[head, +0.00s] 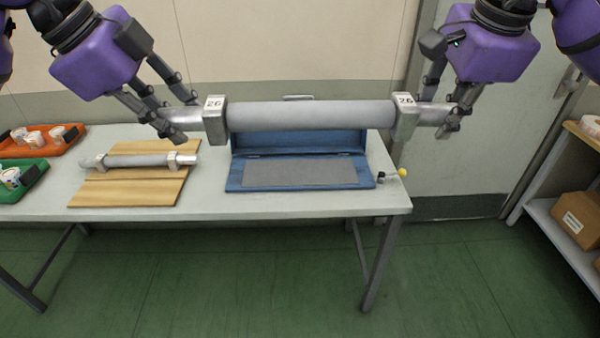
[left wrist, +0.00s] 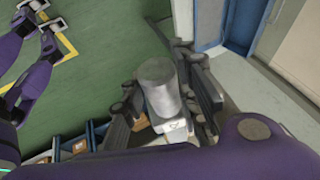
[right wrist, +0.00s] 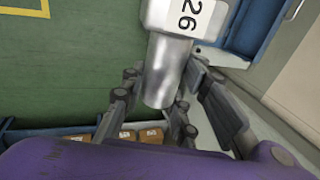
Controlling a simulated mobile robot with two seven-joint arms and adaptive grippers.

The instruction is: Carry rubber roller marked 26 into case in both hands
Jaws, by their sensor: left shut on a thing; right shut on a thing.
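The rubber roller (head: 310,115) is a long grey cylinder with a metal block marked 26 near each end. It hangs level in the air, clear of the table. My left gripper (head: 186,118) is shut on its left metal end, and my right gripper (head: 448,116) is shut on its right metal end. The held metal ends also show in the left wrist view (left wrist: 160,88) and the right wrist view (right wrist: 164,75). The blue case (head: 340,141) stands open on the table with a grey inner surface. In the head view the roller covers part of its raised lid.
A smaller roller (head: 140,160) lies on a wooden board (head: 120,196) left of the case. Orange (head: 30,149) and green (head: 30,178) trays with cups are further left. A yellow-knobbed item (head: 401,172) is at the table's right edge. A shelf with boxes (head: 577,218) stands right.

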